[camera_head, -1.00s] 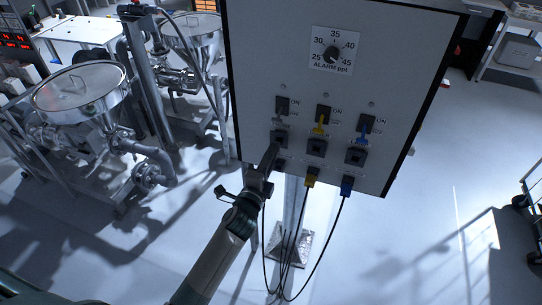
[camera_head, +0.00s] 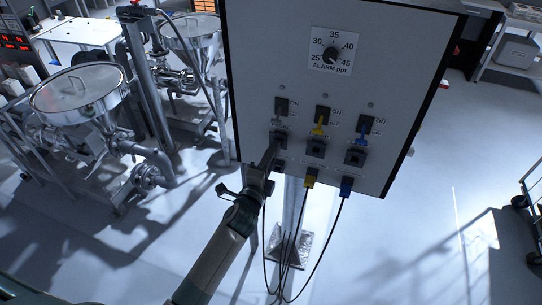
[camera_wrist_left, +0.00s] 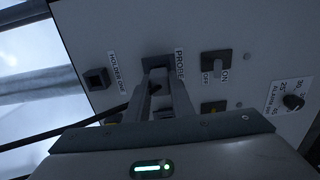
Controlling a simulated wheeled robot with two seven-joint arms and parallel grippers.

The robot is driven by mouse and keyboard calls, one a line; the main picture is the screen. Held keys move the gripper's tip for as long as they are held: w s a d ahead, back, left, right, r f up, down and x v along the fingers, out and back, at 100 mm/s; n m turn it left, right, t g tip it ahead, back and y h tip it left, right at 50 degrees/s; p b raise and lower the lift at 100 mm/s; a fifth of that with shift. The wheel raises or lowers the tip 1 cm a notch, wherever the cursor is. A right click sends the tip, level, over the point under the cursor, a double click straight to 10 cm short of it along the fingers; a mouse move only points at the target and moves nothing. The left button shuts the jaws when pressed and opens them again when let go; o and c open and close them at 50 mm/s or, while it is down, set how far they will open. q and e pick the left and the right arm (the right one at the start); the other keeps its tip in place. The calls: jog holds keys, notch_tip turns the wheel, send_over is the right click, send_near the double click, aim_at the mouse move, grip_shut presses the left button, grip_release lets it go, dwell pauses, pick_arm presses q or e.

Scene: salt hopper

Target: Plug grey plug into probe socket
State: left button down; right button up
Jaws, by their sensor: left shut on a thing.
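The panel (camera_head: 340,90) carries the probe socket, a dark square port labelled PROBE in the left wrist view (camera_wrist_left: 156,62). My left gripper (camera_head: 275,146) is at the left column of the panel, in front of this socket. Its fingers (camera_wrist_left: 161,84) are shut on the grey plug, which is mostly hidden between them. The fingertips overlap the socket in the wrist view, so I cannot tell how far in the plug sits. A square holder port (camera_wrist_left: 97,79), labelled HOLDER ONE, looks empty beside it. My right gripper is not in view.
The yellow plug (camera_head: 310,180) and blue plug (camera_head: 347,186) sit at the panel's lower edge, with dark cables hanging below. Switches and an alarm knob (camera_head: 331,54) are higher on the panel. Steel hoppers (camera_head: 80,90) stand at the left. Floor at the right is largely clear.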

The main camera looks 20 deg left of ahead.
pick_arm(q)
jog(key=shift+w, duration=1.15)
jog(key=c, duration=1)
grip_release()
jog(key=shift+s, duration=0.2)
jog(key=shift+s+a+p, duration=0.1)
jog(key=shift+s+p, duration=0.4)
jog(key=shift+s, duration=2.35)
jog(key=shift+s, duration=0.15)
jog(key=s+b, duration=0.2)
jog(key=s, duration=0.3)
jog(key=s+b, duration=0.2)
jog(key=s, duration=0.4)
jog(key=s+b, duration=0.2)
jog(key=s, duration=0.4)
jog(key=shift+a, duration=0.3)
jog(key=shift+f, duration=0.1)
